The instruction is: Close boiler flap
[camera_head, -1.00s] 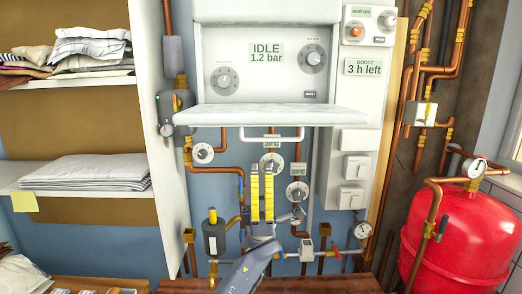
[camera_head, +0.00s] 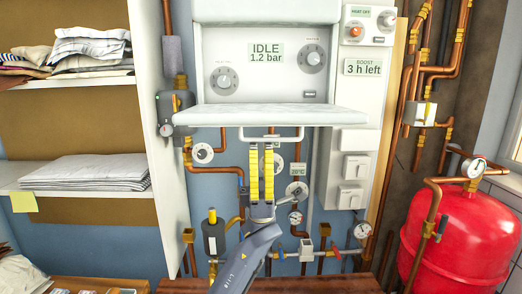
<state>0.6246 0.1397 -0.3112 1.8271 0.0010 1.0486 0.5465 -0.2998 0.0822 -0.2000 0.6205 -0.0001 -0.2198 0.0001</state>
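The boiler's white flap (camera_head: 285,114) stands open. It sticks out roughly level below the boiler's control panel (camera_head: 266,62). A pale bar handle (camera_head: 286,137) hangs under the flap's front edge. My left gripper (camera_head: 261,149) points upward, with two yellow-padded fingers side by side and a narrow gap between them. Its fingertips are at the handle's left part in the picture; I cannot tell whether they touch it. I see nothing held between the fingers. My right gripper is not in view.
Copper pipes, gauges and valves (camera_head: 211,232) fill the wall below and behind my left gripper. A shelf with folded linen (camera_head: 85,171) stands at the left. A white switch box (camera_head: 354,140) is right of the boiler, and a red tank (camera_head: 458,240) stands further right.

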